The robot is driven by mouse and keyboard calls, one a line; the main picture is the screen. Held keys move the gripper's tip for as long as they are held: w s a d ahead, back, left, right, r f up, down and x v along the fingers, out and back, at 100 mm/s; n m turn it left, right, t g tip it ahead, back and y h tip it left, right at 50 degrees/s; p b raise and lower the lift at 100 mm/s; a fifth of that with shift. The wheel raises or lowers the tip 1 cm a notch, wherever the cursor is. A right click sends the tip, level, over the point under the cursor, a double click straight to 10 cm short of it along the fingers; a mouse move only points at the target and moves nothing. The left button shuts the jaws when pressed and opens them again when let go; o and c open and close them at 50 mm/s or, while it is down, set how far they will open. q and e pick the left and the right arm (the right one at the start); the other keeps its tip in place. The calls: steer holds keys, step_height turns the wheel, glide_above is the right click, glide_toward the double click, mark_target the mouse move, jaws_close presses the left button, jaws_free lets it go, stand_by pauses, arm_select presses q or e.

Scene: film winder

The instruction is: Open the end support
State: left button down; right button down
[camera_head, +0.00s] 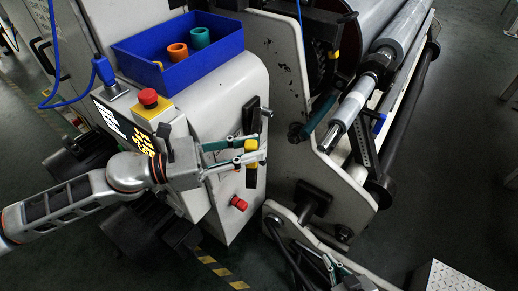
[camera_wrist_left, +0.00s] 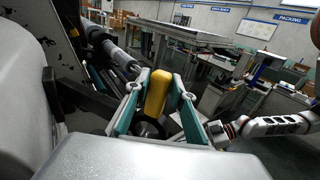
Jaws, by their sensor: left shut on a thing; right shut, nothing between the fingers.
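My left gripper (camera_head: 250,155) is at the side of the white machine housing. Its fingers are shut on a yellow handle (camera_head: 251,145), which has black parts beside it. In the left wrist view, the yellow handle (camera_wrist_left: 157,92) stands between the two teal-backed fingers. My right gripper (camera_head: 332,266) is shut and empty at the bottom of the head view, near the lower metal bracket; it is partly cut off. I cannot tell which part there is the end support.
A blue bin (camera_head: 180,50) with an orange and a teal ring stands on the housing. A red emergency button (camera_head: 148,97) is on top, and a red knob (camera_head: 239,203) is on the side below my left gripper.

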arm_select(q)
steer(key=shift+w+a, duration=0.2)
steer(key=shift+a, duration=0.1)
steer(key=c, duration=1.8)
jaws_free()
steer(key=shift+c, duration=0.2)
steer(key=v, duration=1.2)
